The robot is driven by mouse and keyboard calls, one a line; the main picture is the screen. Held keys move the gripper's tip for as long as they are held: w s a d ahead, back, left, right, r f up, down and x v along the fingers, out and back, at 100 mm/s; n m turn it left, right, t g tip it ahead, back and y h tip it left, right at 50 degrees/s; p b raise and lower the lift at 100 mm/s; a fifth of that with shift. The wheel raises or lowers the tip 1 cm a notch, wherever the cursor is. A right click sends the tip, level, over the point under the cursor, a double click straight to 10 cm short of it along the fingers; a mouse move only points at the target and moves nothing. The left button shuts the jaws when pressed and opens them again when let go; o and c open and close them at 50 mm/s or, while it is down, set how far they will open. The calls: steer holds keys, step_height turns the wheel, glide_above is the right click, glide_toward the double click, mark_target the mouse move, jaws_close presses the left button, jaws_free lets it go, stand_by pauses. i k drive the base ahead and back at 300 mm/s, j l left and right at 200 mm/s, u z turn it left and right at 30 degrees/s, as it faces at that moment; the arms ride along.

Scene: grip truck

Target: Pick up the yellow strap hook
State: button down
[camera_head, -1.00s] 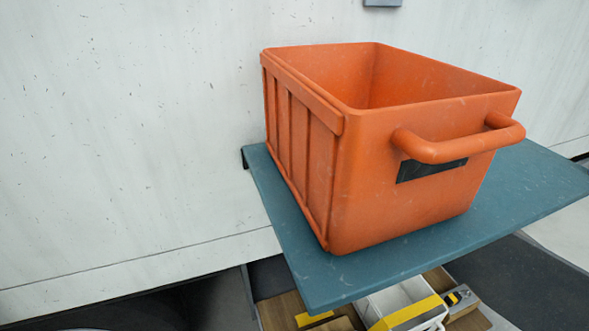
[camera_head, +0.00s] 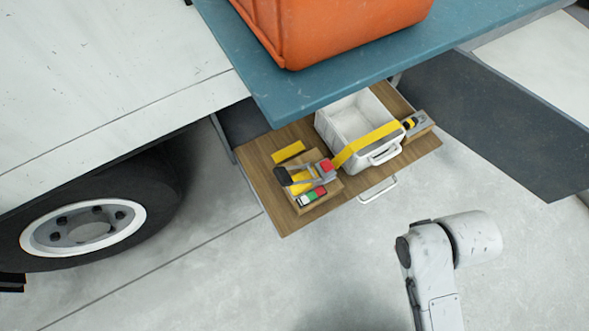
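A yellow strap (camera_head: 365,143) crosses the white bin (camera_head: 345,117) diagonally in the wooden drawer under the blue shelf. At its lower left end is a grey metal piece with a black handle (camera_head: 284,177) and a red part. At its upper right end, a small black-and-yellow piece (camera_head: 409,123) lies beside a grey part. Which of these is the hook I cannot tell. A white jointed part of my arm (camera_head: 432,270) shows at the lower right, apart from the drawer. My gripper is not in view.
The blue shelf (camera_head: 300,102) overhangs the back of the drawer (camera_head: 277,220) and carries an orange crate (camera_head: 330,30). A wheel (camera_head: 90,230) of the white truck is at the left. A drawer handle (camera_head: 378,190) sticks out in front. The concrete floor in front is clear.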

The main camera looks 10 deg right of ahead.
mark_target(410, 124)
steer(key=i+l+z, duration=0.1)
steer(key=i+l, duration=0.4)
steer(key=l, duration=0.2)
steer(key=i+l, duration=0.55)
steer(key=l, duration=0.15)
steer(key=z, duration=0.05)
